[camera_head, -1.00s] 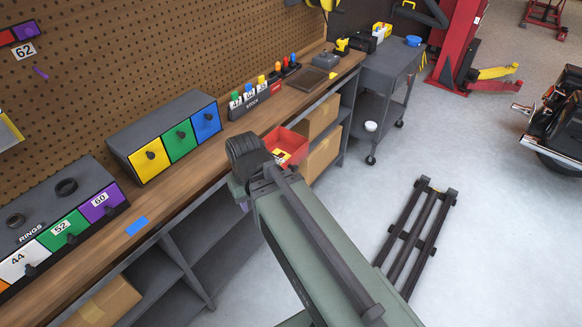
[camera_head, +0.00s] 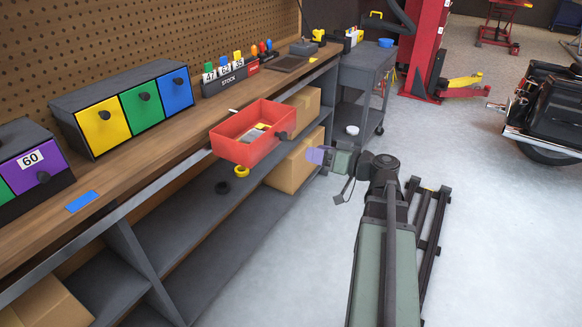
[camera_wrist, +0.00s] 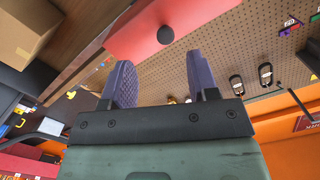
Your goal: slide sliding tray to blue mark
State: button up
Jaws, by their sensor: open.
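The sliding tray is an open red tray (camera_head: 228,148) on the front edge of the bench, with small items inside and a dark round knob (camera_head: 282,135) on its right-hand face. The blue mark (camera_head: 82,201) is a flat strip on the bench top, left of the tray and apart from it. My gripper (camera_head: 315,156) is open and empty, to the right of the tray with a gap between them. In the wrist view, its purple fingers (camera_wrist: 162,78) point towards the knob (camera_wrist: 165,35) on the tray's orange-red underside or face (camera_wrist: 185,12), without touching.
Coloured drawers (camera_head: 140,108) stand left of the tray at the back of the bench. A STOCK holder (camera_head: 230,80) stands behind it. Cardboard boxes (camera_head: 296,165) and yellow and black rings (camera_head: 241,171) are on the shelf below. The bench top between tray and mark looks clear.

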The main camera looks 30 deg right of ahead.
aim_at(286, 137)
jog(key=w+a, duration=0.1)
jog(key=w, duration=0.2)
jog(key=w+a+r+n, duration=0.1)
jog(key=w+a, duration=0.1)
jog(key=w, duration=0.1)
jog(key=w+a+n, duration=0.1)
jog(key=w+a, duration=0.1)
jog(key=w, duration=0.1)
jog(key=shift+w+a+r+t, duration=0.15)
jog(key=shift+w+r+t, duration=0.15)
jog(key=shift+w, duration=0.1)
grip_shut()
